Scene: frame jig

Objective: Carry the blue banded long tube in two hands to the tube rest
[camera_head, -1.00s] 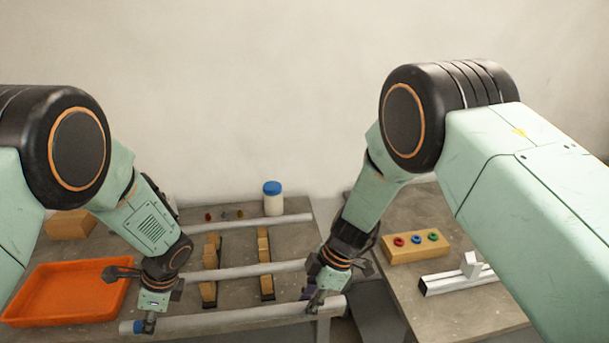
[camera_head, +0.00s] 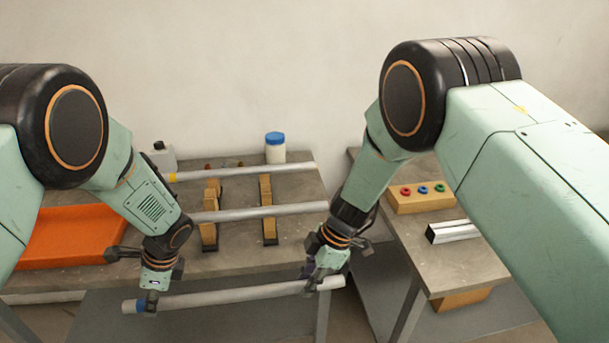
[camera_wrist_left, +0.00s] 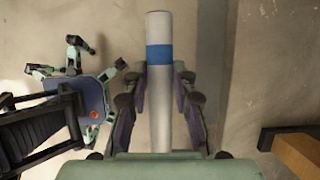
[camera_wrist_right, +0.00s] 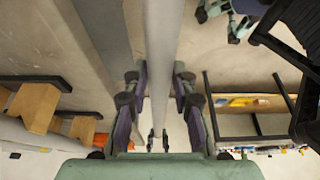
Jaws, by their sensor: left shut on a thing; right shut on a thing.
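The blue banded long tube (camera_head: 230,295) is grey-white and nearly level, its right end slightly higher in the head view. It hangs in front of the left table's front edge. My left gripper (camera_head: 151,302) is shut on it beside the blue band (camera_head: 140,305) near its left end. My right gripper (camera_head: 316,283) is shut on it near its right end. The left wrist view shows the tube (camera_wrist_left: 160,100) between the fingers; the right wrist view does too (camera_wrist_right: 160,60).
An orange tray (camera_head: 75,240) lies at the table's left. A blue-capped white jar (camera_head: 275,150) and a black-capped container (camera_head: 161,158) stand at the back. The right table, across a gap, holds a wooden block with coloured rings (camera_head: 420,200) and a metal profile (camera_head: 453,231).

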